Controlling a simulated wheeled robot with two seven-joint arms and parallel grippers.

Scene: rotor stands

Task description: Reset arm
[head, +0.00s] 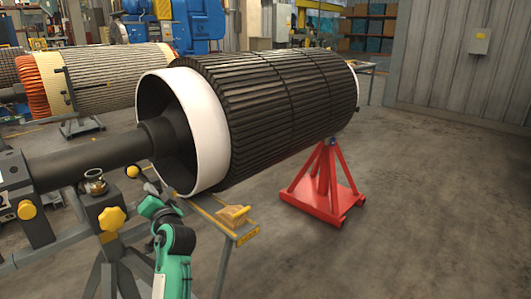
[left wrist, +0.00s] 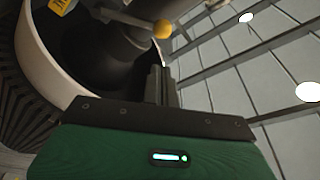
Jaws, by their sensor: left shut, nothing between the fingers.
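My green left arm rises from the bottom of the head view, with the left gripper (head: 150,187) small and dark just below the rotor's white end ring (head: 212,150). In the left wrist view, the gripper's dark fingers (left wrist: 160,78) are shut with nothing between them. The white ring (left wrist: 45,60) curves along the left of that view. The large rotor (head: 285,95) has black ribs and a thick dark shaft (head: 95,152). My right gripper is in neither view.
A red stand (head: 322,185) is under the rotor's far end. A dark stand with yellow knobs (head: 112,218) is under the shaft. A narrow bench (head: 215,212) holding a yellow tool (head: 233,214) is beside my arm. Another rotor (head: 105,80) lies behind. Floor at the right is clear.

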